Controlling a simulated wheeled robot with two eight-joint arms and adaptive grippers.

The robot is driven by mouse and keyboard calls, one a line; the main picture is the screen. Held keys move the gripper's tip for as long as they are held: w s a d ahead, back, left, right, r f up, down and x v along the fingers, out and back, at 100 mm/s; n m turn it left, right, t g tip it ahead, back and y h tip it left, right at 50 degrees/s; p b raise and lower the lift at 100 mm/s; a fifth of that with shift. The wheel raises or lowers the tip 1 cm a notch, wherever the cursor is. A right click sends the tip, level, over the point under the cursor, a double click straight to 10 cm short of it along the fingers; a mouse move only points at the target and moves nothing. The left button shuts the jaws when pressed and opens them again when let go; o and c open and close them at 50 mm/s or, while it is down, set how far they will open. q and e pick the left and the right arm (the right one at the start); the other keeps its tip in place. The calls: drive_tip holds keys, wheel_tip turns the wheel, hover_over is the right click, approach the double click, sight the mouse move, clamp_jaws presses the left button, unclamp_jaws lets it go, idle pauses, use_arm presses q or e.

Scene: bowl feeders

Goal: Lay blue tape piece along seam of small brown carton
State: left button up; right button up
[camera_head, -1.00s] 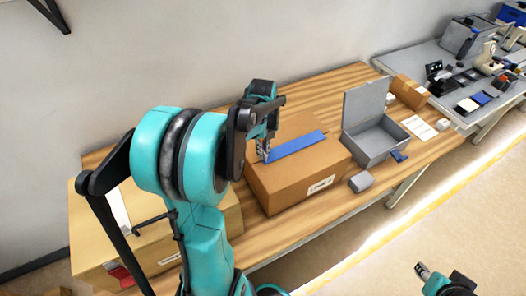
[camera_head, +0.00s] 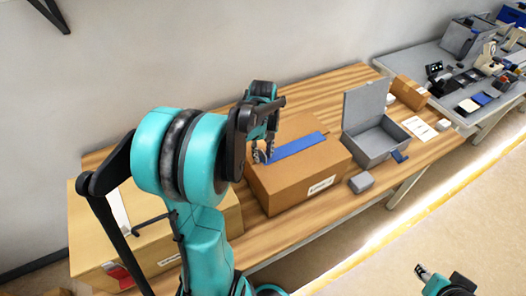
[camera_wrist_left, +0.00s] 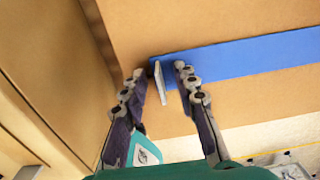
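A brown carton (camera_head: 290,182) with a white printed label stands closed on the wooden table. A blue tape piece (camera_head: 298,146) lies flat along its top; it also shows in the left wrist view (camera_wrist_left: 250,60). My left gripper (camera_head: 263,153) is over the left end of the tape. In the left wrist view its fingers (camera_wrist_left: 160,72) are apart, with the tape's end just beyond them. A thin pale strip (camera_wrist_left: 160,84) shows between the fingers; I cannot tell what it is. The seam under the tape is hidden. My right gripper (camera_head: 422,270) is low at the right, away from the table.
A larger carton (camera_head: 155,245) stands at the left, partly behind my left arm. An open grey box (camera_head: 372,145), a small grey block (camera_head: 361,182) and another small brown carton (camera_head: 409,92) are to the right. A grey bench with several devices stands farther back.

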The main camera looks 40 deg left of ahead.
use_arm(q)
wheel_tip(320, 180, up, 12)
idle(0.5)
drive_tip(key=shift+d, duration=0.1)
